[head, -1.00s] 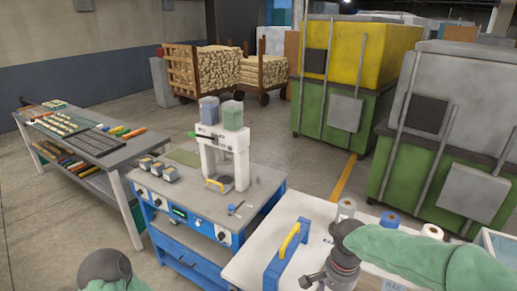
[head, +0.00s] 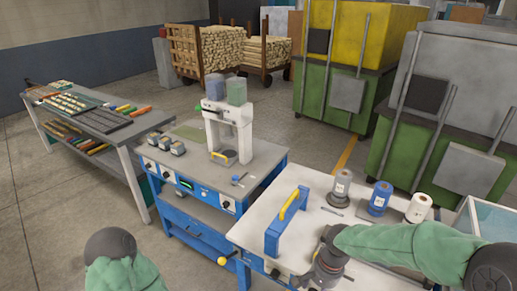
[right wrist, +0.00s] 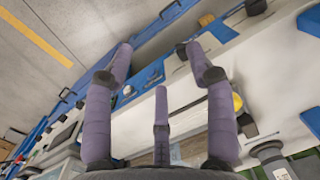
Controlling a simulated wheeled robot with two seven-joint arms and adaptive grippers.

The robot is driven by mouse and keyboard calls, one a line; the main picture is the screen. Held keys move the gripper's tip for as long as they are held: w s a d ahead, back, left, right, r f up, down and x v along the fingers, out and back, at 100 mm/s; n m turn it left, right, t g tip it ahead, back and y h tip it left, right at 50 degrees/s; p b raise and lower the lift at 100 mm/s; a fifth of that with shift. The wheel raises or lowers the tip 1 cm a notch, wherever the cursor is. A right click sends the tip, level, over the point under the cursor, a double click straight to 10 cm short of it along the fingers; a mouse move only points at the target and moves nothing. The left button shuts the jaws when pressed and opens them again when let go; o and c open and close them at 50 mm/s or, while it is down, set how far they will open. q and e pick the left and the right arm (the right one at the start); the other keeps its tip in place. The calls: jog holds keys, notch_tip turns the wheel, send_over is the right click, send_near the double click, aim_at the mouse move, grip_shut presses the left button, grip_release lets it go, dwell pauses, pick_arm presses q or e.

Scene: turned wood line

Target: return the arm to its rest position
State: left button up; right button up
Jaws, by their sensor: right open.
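My right arm (head: 400,250) comes in from the right in the head view, in a green sleeve. Its gripper (head: 305,280) hangs low over the front part of the white-topped table (head: 305,210), near the blue block with a yellow handle (head: 285,222). In the right wrist view the purple-padded fingers of this gripper (right wrist: 165,62) are spread apart with nothing between them. My left arm (head: 118,268) shows only as a sleeve and a dark round joint at the bottom left. Its gripper is out of frame.
A blue workbench (head: 262,180) with a white press (head: 228,135) stands left of the white table. Several spools, including a blue one (head: 380,198), stand at the table's back right, near a clear-sided bin (head: 482,225). A grey rack table (head: 125,140) is further left.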

jog(key=s+a+f+n+y, duration=0.1)
jog(key=s+f, duration=0.3)
jog(key=f, duration=0.4)
jog(key=s+a+f+n, duration=0.2)
jog(key=s+f, duration=0.3)
jog(key=f, duration=0.3)
jog(key=s+a+f+n+y, duration=0.1)
jog(key=s+a+f, duration=0.3)
jog(key=f, duration=0.5)
jog(key=shift+s+n+t+y, duration=0.25)
jog(key=shift+n+t+y, duration=0.05)
jog(key=shift+n, duration=0.1)
